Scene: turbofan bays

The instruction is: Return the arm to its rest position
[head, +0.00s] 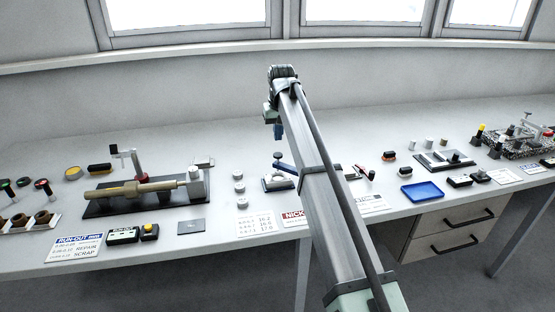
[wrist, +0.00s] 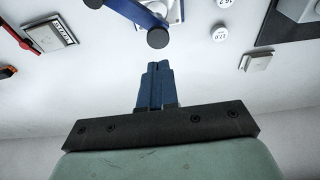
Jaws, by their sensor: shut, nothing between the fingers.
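My gripper (wrist: 157,68) is shut and empty, its blue fingers together over the white bench in the wrist view. In the head view my gripper (head: 279,132) hangs at the end of my raised arm, above the back of the bench (head: 235,142). A blue-armed fixture on a pale base (head: 279,183) stands below and in front of it. The blue arm of this fixture (wrist: 135,12) also shows in the wrist view, apart from the fingers. My arm hides part of the bench's middle.
A shaft on a black run-out stand (head: 140,190) is at the left. A blue tray (head: 422,191) and several small fixtures are at the right. Small round pieces marked with numbers (wrist: 220,34) lie near the blue-armed fixture. The back strip of bench is clear.

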